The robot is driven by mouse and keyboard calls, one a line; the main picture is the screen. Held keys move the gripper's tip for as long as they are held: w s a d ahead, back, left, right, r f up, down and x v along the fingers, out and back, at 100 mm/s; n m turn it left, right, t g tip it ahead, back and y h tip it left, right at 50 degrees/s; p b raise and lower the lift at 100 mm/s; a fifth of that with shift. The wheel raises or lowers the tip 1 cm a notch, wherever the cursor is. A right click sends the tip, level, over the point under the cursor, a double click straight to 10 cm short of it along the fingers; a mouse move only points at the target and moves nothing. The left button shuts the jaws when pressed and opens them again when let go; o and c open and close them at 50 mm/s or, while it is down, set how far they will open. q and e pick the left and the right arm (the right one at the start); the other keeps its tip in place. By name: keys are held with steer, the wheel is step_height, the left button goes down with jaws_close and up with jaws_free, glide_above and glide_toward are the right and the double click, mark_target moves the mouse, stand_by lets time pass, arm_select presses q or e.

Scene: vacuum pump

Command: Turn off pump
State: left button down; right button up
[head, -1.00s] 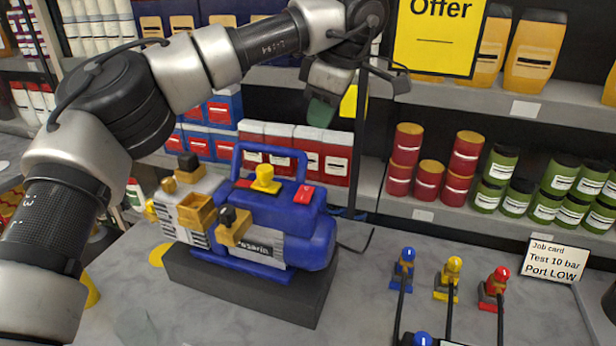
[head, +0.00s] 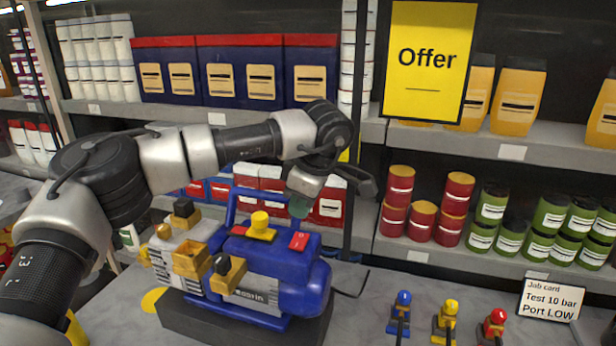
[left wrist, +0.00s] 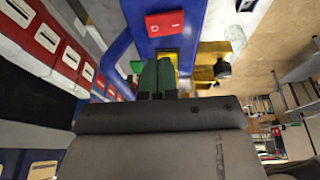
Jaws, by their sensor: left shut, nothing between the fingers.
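The blue vacuum pump (head: 318,285) stands on a dark block on the grey counter. A red rocker switch (head: 299,241) is on its top, right of a yellow knob (head: 261,228). The switch also shows in the left wrist view (left wrist: 165,23), with light marks on it; which side is pressed, I cannot tell. My left gripper (head: 299,207) is above the pump's top, near the handle and just over the switch in the head view. Its green fingers are together and empty in the left wrist view (left wrist: 157,78), apart from the switch. My right gripper is not in view.
The blue carrying handle (head: 231,207) arches over the pump. Brass fittings (head: 190,259) stick out at its left. Blue, yellow (head: 446,318) and red valves stand at the right, by a job card (head: 550,300). Stocked shelves are close behind.

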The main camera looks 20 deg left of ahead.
mark_target(298, 236)
arm_select(q)
steer(key=f, duration=0.1)
steer(key=f+p, duration=0.1)
steer(key=f, duration=0.2)
steer(key=shift+w+f, duration=0.25)
steer(key=shift+f, duration=0.1)
steer(key=shift+a, duration=0.1)
steer(key=shift+w+f, duration=0.1)
steer(key=shift+f, duration=0.35)
steer(key=shift+r, duration=0.15)
